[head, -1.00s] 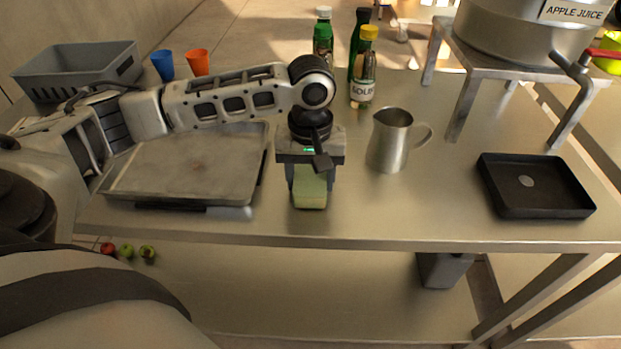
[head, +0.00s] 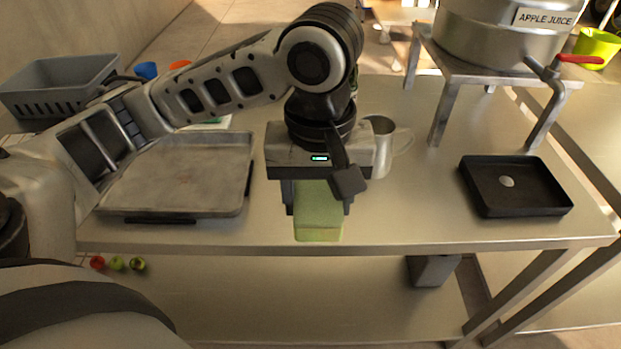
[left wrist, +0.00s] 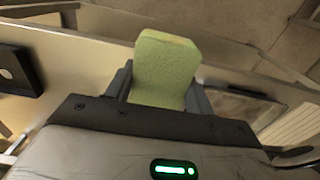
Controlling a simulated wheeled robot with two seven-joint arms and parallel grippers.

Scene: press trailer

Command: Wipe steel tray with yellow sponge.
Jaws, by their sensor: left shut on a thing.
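My left gripper (head: 318,200) is shut on the yellow sponge (head: 318,222), which looks yellow-green. It holds the sponge above the front part of the table, right of the steel tray. The sponge (left wrist: 165,68) also shows between the fingers in the left wrist view. The steel tray (head: 185,170) lies flat on the table at the left, with light smudges on its surface. Part of the tray (left wrist: 245,108) shows at the right of the left wrist view. My right gripper is not in view.
A steel pitcher (head: 383,140) stands behind my gripper, partly hidden. A black drip tray (head: 480,195) lies at the right, below the tap of a juice dispenser (head: 480,35) on a stand. A grey crate (head: 60,90) stands at the back left. Table is clear between pitcher and drip tray.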

